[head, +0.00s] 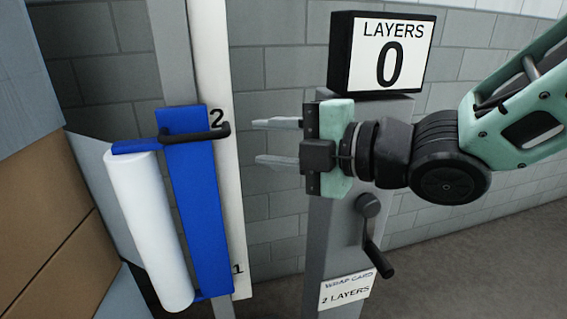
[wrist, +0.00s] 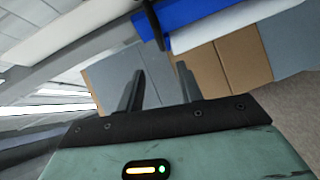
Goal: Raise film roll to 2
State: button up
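The white film roll (head: 150,232) hangs upright, slightly tilted, on a blue carriage (head: 199,215) on a grey mast at the left. The carriage has a black handle (head: 195,133) at its top, level with the mark 2 on the white scale strip (head: 232,200); the mark 1 is lower down. My gripper (head: 277,142) is open and empty, its fingers pointing left, a short gap right of the handle. In the wrist view the fingers (wrist: 157,90) are apart, with the handle (wrist: 154,24), the blue carriage (wrist: 180,22) and the white roll (wrist: 235,30) beyond them.
A sign (head: 386,52) reading LAYERS 0 tops a grey post with a crank (head: 374,235) and a card (head: 347,290) reading WRAP CARD 2 LAYERS. Brown boxes (head: 45,230) stand at the far left. Open floor lies at the right.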

jog(key=shift+s+d+b, duration=0.35)
jog(key=shift+d+b, duration=0.25)
jog(key=shift+b, duration=0.3)
jog(key=shift+r, duration=0.1)
jog(key=s+d+f+m+g+h+p, duration=0.3)
jog(key=d+f+m+h+p, duration=0.3)
jog(key=f+m+h, duration=0.45)
jog(key=s+d+m+g+h+p, duration=0.1)
jog(key=s+d+m+g, duration=0.1)
jog(key=s, duration=0.4)
jog(key=s+d+m+g+h+p, duration=0.1)
jog(key=s+d+m+g, duration=0.1)
jog(key=s+m+g, duration=0.2)
jog(key=s+m, duration=0.2)
jog(key=m, duration=0.1)
jog(key=shift+s+d, duration=0.25)
jog(key=shift+d, duration=0.05)
jog(key=shift+m, duration=0.25)
